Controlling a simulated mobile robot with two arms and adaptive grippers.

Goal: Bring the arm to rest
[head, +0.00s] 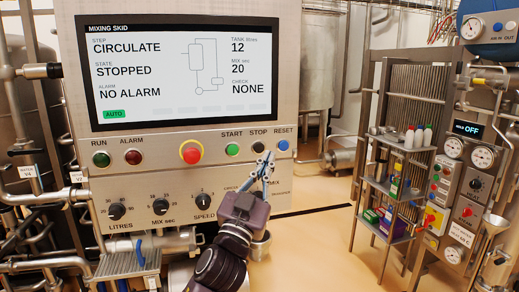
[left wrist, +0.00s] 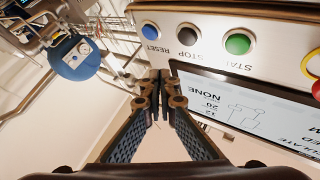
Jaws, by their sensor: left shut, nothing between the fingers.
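My left gripper (head: 264,162) is shut and empty. In the head view its fingertips are in front of the panel, just below the STOP button (head: 258,147) and left of the blue RESET button (head: 282,145). The green START button (head: 232,150) is further left. In the left wrist view the closed fingertips (left wrist: 160,80) show beside the panel edge, near the dark STOP button (left wrist: 188,34) and blue RESET button (left wrist: 151,29). I cannot tell whether they touch the panel. My right gripper is in neither view.
The screen (head: 185,75) reads CIRCULATE, STOPPED, NO ALARM. Below it are a red button (head: 191,152) and dials, including the SPEED knob (head: 204,201). Pipes crowd the left. A shelf (head: 392,190) with bottles and a second control station (head: 470,180) stand right. Open floor (head: 322,250) lies between.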

